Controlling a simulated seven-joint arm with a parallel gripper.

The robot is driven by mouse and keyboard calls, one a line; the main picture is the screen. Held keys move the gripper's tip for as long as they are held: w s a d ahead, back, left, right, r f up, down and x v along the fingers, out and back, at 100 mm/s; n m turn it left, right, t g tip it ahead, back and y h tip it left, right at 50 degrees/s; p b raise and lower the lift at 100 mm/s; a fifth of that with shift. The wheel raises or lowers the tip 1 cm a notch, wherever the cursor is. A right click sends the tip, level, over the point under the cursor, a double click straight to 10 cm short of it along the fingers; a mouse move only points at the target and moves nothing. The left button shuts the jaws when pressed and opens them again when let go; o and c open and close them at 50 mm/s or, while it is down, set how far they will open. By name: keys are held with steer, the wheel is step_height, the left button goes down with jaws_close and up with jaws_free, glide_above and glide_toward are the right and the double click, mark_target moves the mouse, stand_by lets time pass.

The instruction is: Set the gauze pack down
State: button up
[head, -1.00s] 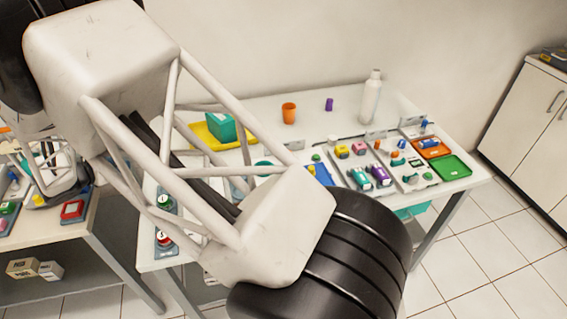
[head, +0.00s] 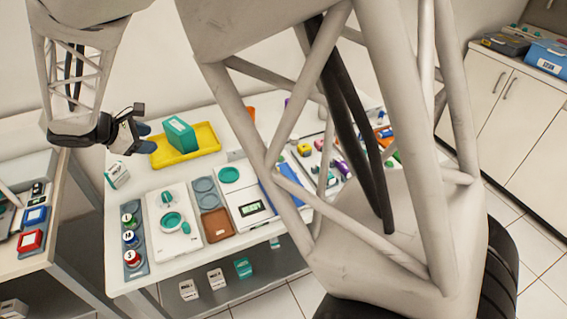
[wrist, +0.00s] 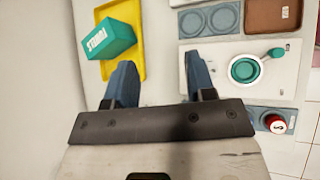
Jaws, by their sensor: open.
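My gripper (head: 146,138) is open, with its two blue fingers apart and nothing between them. In the head view it is above the left part of the white table, beside a yellow tray (head: 209,132). A teal box (head: 180,135) rests in that tray; in the wrist view its lettering (wrist: 97,41) shows, and the box is apart from the fingers (wrist: 160,82). A small white-and-green box (head: 117,175) stands on the table's left edge, below the gripper in the picture. No label that I can read marks either box as the gauze pack.
A white device with a teal bowl (head: 172,222), a rack of small jars (head: 131,240), a brown tray (head: 216,225) and a scale (head: 250,206) crowd the front. My arm links hide much of the right side. Bare tabletop shows around the yellow tray.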

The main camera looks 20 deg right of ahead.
steer(key=s+d+r+m+g+y, duration=0.15)
steer(key=s+d+r+m, duration=0.25)
steer(key=s+d, duration=0.45)
steer(key=s+d+r+m+g+y, duration=0.1)
steer(key=s+d+r+m+y, duration=0.1)
steer(key=s+d+r+m, duration=0.45)
steer(key=s+d+f+m+y, duration=0.1)
steer(key=s+d+m+y, duration=0.1)
steer(key=s, duration=0.8)
steer(key=s+d+f+m+t+y, duration=0.1)
steer(key=s+d+m+y, duration=0.2)
steer(key=s, duration=0.7)
steer(key=shift+d+f+m, duration=0.2)
steer(key=shift+d+m, duration=0.95)
steer(key=shift+d, duration=0.9)
